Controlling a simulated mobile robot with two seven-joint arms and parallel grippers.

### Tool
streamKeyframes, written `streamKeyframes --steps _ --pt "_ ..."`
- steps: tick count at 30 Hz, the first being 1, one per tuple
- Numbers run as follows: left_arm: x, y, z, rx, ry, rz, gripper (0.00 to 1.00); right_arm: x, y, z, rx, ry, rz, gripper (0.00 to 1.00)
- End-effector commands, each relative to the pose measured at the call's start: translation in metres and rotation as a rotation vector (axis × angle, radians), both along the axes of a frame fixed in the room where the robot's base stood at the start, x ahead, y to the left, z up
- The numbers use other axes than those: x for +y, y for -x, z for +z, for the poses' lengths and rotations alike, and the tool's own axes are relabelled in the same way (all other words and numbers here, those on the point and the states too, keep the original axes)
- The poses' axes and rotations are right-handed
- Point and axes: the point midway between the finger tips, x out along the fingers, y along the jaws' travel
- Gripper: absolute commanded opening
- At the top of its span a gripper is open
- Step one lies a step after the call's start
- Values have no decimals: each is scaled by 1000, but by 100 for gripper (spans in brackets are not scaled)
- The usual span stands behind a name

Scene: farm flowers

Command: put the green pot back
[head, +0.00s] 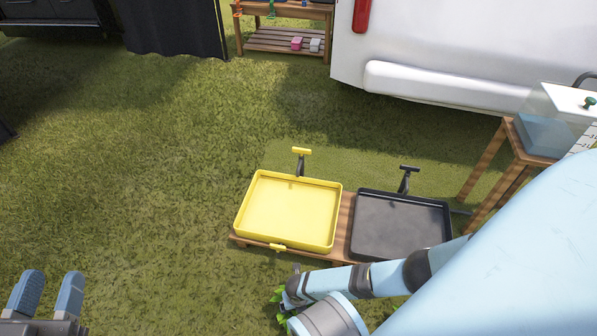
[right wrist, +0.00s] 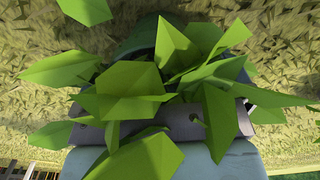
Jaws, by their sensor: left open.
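A leafy plant (right wrist: 130,95) fills the right wrist view, and its leaves also show beside my right arm's end in the head view (head: 280,318). A dark green pot (right wrist: 140,38) shows partly behind the leaves. My right gripper (right wrist: 180,128) is right against the plant; leaves hide its fingers, so I cannot tell whether they close on the pot. My left gripper (head: 47,293) is open and empty over grass at the lower left of the head view.
A yellow tray (head: 290,212) and a black tray (head: 400,225) sit side by side on a low wooden board (head: 343,228). A wooden table (head: 520,150) stands at the right, a white vehicle (head: 440,50) behind. Grass at left is clear.

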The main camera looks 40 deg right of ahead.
Motion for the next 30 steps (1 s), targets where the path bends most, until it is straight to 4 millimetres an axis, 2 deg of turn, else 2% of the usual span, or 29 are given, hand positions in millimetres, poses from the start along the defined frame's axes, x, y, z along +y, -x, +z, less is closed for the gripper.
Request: streamKeyframes --steps 5,8,11,15,21,25,30 --pt "-1 -1 5 -2 6 1 43 0 0 7 0 0 -1 100" --pt "-2 0 15 25 22 -4 43 0 0 25 -1 -1 0 100" --pt "-6 9 4 144 81 -3 43 -1 0 48 -1 -1 1 100" --pt "-12 18 2 253 144 -9 43 -1 0 79 -1 -1 1 100" --pt "-17 27 1 345 206 -13 43 0 0 111 0 0 0 100" --pt "-18 29 2 359 225 -13 43 0 0 121 1 0 0 100" --pt "-19 30 1 364 232 -12 43 0 1 123 1 0 -1 100"
